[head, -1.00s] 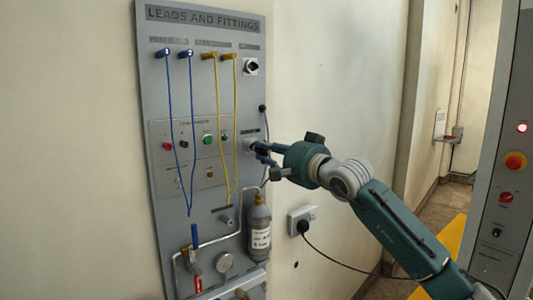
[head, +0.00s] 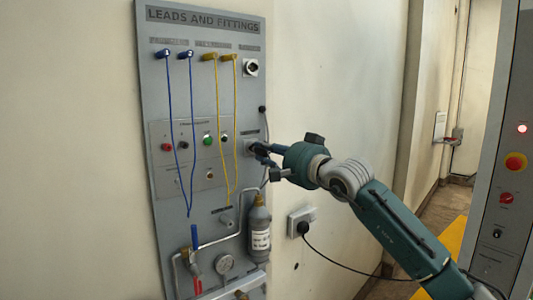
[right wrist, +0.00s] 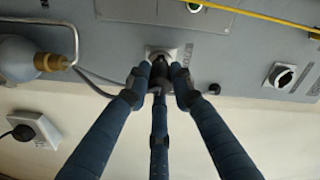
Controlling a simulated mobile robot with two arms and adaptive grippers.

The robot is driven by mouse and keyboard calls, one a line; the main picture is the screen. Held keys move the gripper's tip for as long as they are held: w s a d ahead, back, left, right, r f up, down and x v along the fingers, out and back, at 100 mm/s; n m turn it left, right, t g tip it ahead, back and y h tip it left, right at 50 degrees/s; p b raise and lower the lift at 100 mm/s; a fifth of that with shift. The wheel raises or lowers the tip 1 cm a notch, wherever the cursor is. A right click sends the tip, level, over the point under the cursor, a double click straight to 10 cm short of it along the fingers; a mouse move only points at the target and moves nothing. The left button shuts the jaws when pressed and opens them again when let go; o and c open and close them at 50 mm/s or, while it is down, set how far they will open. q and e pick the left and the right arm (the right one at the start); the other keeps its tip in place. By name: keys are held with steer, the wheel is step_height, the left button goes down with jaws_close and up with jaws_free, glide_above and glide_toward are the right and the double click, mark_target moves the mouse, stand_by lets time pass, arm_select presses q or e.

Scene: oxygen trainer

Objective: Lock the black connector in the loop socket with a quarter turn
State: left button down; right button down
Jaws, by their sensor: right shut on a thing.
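My right gripper (head: 258,149) is at the right edge of the grey panel, with its fingers pointing at the panel face. In the right wrist view its blue fingers (right wrist: 160,85) are shut around the black connector (right wrist: 160,73). The connector points into the loop socket (right wrist: 161,52), a light square plate on the panel. The plate also shows in the head view (head: 248,145), partly behind the fingers. The fingers hide most of the connector, so I cannot tell its turn angle or how deep it sits. My left gripper is not in view.
Blue leads (head: 180,130) and yellow leads (head: 221,130) hang on the panel (head: 205,38). A grey bottle (head: 259,235), a gauge (head: 224,264) and pipework are below. A rotary switch (head: 250,67) is above.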

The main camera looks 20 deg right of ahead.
steer(key=shift+p+x, duration=0.45)
steer(key=shift+x, duration=0.6)
steer(key=shift+f+m+b, duration=0.15)
steer(key=shift+m+b, duration=0.45)
steer(key=shift+b, duration=0.05)
steer(key=shift+m+b, duration=0.4)
steer(key=shift+m, duration=0.8)
